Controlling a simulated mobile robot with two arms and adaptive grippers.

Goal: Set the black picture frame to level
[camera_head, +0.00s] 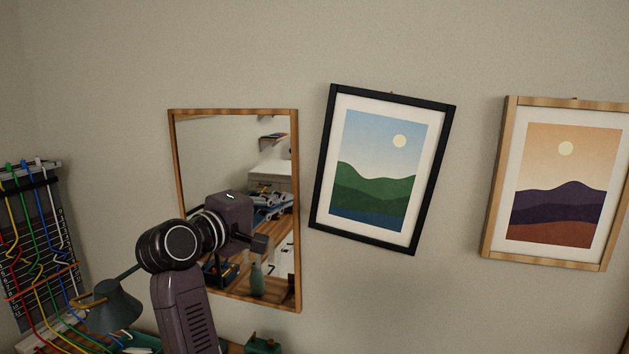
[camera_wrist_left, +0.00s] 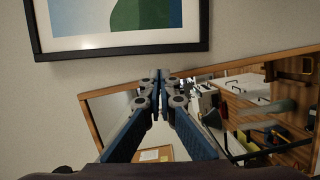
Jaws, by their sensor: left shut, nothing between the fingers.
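The black picture frame (camera_head: 322,160) hangs on the wall with a green hill print in it. It is tilted clockwise, its top right corner lower than its top left. My left gripper (camera_head: 265,243) is shut and empty, in front of the mirror and to the left of the frame's lower left corner. In the left wrist view the frame's bottom edge (camera_wrist_left: 130,50) crosses the top, and the shut fingertips (camera_wrist_left: 160,75) point toward it from below, with a visible gap in the picture. How far the fingertips are from the wall is hard to tell. My right gripper is not in view.
A wood-framed mirror (camera_head: 233,113) hangs left of the black frame, behind my left arm. A light wood frame (camera_head: 497,180) with a desert print hangs to the right. A lamp (camera_head: 113,305) and a cable panel (camera_head: 35,250) stand at left. Bare wall surrounds the black frame.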

